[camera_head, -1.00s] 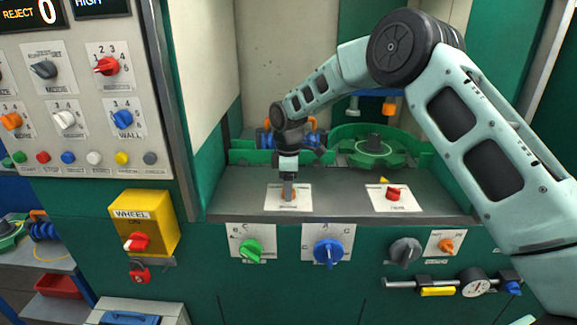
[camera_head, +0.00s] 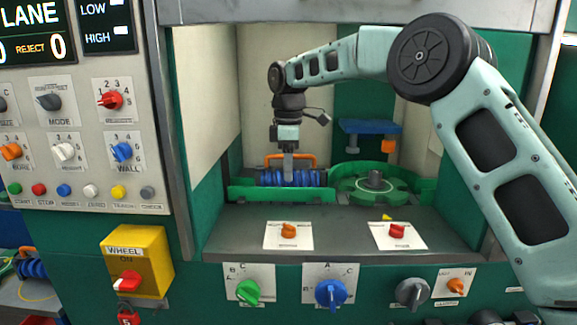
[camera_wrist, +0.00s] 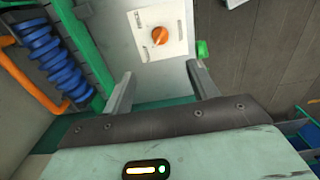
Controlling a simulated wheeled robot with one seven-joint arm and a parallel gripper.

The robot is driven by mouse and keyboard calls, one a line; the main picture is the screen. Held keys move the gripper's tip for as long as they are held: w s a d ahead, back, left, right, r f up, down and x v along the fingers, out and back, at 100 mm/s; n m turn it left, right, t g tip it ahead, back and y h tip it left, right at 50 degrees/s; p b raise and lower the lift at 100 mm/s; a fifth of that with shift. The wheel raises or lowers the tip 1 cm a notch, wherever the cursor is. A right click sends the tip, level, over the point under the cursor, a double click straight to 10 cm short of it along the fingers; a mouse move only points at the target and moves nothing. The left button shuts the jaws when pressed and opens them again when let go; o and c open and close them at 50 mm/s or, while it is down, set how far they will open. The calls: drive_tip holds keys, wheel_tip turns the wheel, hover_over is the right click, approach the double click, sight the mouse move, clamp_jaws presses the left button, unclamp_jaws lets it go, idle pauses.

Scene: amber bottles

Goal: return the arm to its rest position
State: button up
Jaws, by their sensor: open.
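My gripper (camera_head: 288,167) points down inside the machine's bay, in front of the blue screw roller. In the wrist view my gripper (camera_wrist: 160,92) shows two fingers spread apart with nothing between them. The orange knob (camera_head: 288,230) on its white plate stands below the gripper, clear of it. That orange knob (camera_wrist: 160,35) lies beyond the fingertips in the wrist view. My arm reaches in from the right, bent at the elbow.
The blue screw roller (camera_head: 308,178) and green star wheel (camera_head: 373,186) stand at the back of the bay. A red knob (camera_head: 397,231) sits on the grey ledge (camera_head: 340,228). The control panel (camera_head: 80,130) stands left. Green, blue and grey front knobs line the face below.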

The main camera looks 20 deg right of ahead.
idle(0.3)
drive_tip(key=s+a+m, duration=0.1)
drive_tip(key=s+a, duration=0.7)
drive_tip(key=s, duration=0.3)
drive_tip(key=s+a+f+m, duration=0.1)
drive_tip(key=s+f+m, duration=0.1)
drive_tip(key=s, duration=0.8)
drive_tip(key=s+a+f+m, duration=0.1)
drive_tip(key=s+a+f, duration=0.1)
drive_tip(key=s, duration=0.7)
drive_tip(key=s+d+f+m, duration=0.1)
drive_tip(key=s+d+f, duration=0.1)
drive_tip(key=s, duration=0.4)
drive_tip(key=s+d+f+m, duration=0.1)
drive_tip(key=s+d+f, duration=0.2)
drive_tip(key=s, duration=0.4)
drive_tip(key=shift+m+y, duration=0.3)
drive_tip(key=shift+m, duration=0.1)
